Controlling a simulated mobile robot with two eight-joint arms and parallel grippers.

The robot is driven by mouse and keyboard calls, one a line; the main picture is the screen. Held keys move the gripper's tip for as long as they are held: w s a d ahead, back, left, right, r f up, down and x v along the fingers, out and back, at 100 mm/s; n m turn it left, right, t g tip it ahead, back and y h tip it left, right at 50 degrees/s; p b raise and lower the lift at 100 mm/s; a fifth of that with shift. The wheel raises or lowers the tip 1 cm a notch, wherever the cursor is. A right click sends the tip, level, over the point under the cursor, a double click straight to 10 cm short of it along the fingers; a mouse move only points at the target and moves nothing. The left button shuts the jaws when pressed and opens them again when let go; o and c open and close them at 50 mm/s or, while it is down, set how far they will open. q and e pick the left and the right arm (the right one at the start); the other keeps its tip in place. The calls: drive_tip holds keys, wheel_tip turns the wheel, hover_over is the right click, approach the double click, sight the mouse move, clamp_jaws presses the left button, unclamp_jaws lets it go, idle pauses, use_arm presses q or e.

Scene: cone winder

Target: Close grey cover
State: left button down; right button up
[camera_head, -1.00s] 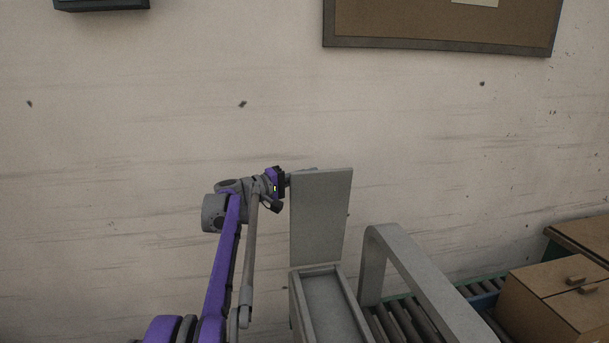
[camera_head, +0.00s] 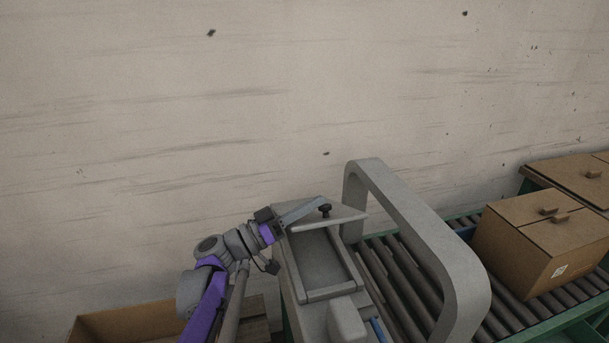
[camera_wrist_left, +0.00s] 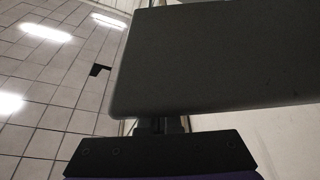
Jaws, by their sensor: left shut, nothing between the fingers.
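The grey cover (camera_head: 345,218) leans far forward over the grey open-topped box (camera_head: 328,293), partly lowered and seen nearly edge-on. The box's recess still shows open below it. My left gripper (camera_head: 302,212) reaches in from the left across the cover's upper, outer side and looks to be touching it. Its jaws are shut and empty. A small dark knob-like piece shows at the end of the pale strip there. In the left wrist view, the cover is a broad dark slab (camera_wrist_left: 215,60) that hides the fingertips. My right gripper is out of view.
A grey arch-shaped frame (camera_head: 430,235) stands just right of the box over a roller conveyor (camera_head: 400,280). Cardboard boxes (camera_head: 520,265) sit farther right. An open carton (camera_head: 100,325) is at the lower left. A plain wall is behind.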

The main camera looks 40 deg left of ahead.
use_arm(q)
drive_tip(key=s+d+f+m+h+b, duration=0.1)
drive_tip(key=f+m+b, duration=0.1)
drive_tip(key=f, duration=0.2)
drive_tip(key=s+d+f+m+g+h+b, duration=0.1)
drive_tip(key=d+f+m+b, duration=0.1)
drive_tip(key=f, duration=0.3)
drive_tip(key=s+d+f+m+b, duration=0.1)
drive_tip(key=f+m+b, duration=0.1)
drive_tip(key=f, duration=0.3)
drive_tip(key=shift+s+d+h+b, duration=0.15)
drive_tip(key=shift+h+b, duration=0.25)
drive_tip(key=shift+b, duration=0.05)
drive_tip(key=shift+s+d+f+b, duration=0.1)
drive_tip(key=shift+f+b, duration=0.1)
drive_tip(key=shift+f, duration=0.15)
drive_tip(key=shift+s+d+f+b, duration=0.1)
drive_tip(key=shift+f+b, duration=0.05)
drive_tip(key=shift+f, duration=0.2)
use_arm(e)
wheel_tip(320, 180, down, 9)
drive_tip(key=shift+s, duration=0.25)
